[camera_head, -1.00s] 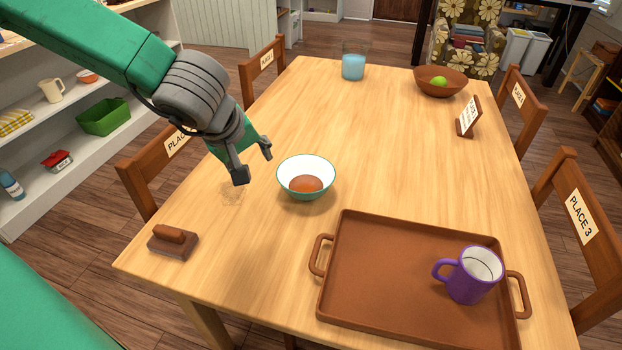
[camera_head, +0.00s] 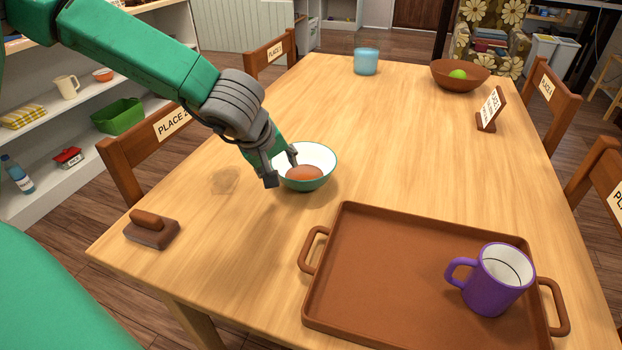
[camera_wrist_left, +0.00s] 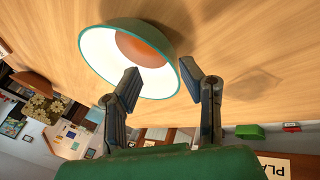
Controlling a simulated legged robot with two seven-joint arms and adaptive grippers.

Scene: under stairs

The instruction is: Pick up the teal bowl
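The teal bowl (camera_head: 318,180) is white inside, holds something orange-brown, and stands upright on the table (camera_head: 400,140). My left gripper (camera_head: 281,171) is at the bowl's left rim with its fingers apart. In the left wrist view the bowl (camera_wrist_left: 100,62) is ahead of the gripper (camera_wrist_left: 159,70). There one finger overlaps the bowl's inside and the other is outside the rim. I cannot tell whether either finger touches the bowl. The bowl's left edge is partly hidden by the fingers in the head view. My right gripper is not in view.
A brown tray (camera_head: 375,290) with a purple mug (camera_head: 487,290) lies at front right.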

